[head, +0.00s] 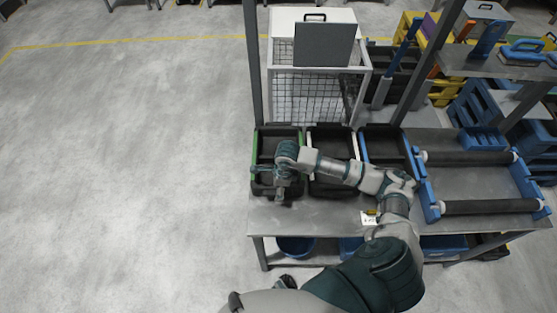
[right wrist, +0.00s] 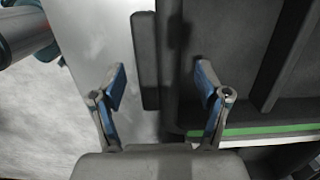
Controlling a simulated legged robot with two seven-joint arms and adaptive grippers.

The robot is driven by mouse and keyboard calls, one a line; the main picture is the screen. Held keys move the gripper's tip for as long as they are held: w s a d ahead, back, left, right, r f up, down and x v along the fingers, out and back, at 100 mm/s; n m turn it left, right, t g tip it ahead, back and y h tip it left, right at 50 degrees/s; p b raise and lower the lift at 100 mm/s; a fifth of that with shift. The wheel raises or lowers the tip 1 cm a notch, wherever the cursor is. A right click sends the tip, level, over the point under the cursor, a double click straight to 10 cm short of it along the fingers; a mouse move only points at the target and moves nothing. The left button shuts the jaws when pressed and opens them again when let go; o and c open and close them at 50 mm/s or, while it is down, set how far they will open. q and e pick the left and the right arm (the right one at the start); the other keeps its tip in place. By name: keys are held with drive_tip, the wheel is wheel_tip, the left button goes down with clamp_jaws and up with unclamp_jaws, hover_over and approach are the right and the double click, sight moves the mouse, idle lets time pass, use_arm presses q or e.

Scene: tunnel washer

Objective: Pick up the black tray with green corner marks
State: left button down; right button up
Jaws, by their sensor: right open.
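The black tray with green corner marks (head: 265,151) sits at the left end of the grey table, with green along its sides. My right gripper (head: 281,187) is over its front edge. In the right wrist view, my right gripper (right wrist: 160,85) is open. A dark bar (right wrist: 146,60) and the tray's near wall (right wrist: 170,70) show between its fingers. The right finger overlaps the tray in the picture; the left finger is over the table top. Contact cannot be told. A green stripe (right wrist: 265,130) runs along one tray side. My left gripper is not clearly in view.
A black tray with white edges (head: 333,140) stands beside it, then one with blue edges (head: 385,148). A blue roller frame (head: 430,198) is at the right. A wire cage (head: 312,90) and a grey post (head: 252,60) stand behind. The floor at left is clear.

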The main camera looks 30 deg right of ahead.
drive_tip(key=f, duration=0.2)
drive_tip(key=shift+a+f, duration=0.2)
drive_tip(key=shift+f, duration=0.15)
clamp_jaws()
drive_tip(key=shift+r, duration=0.1)
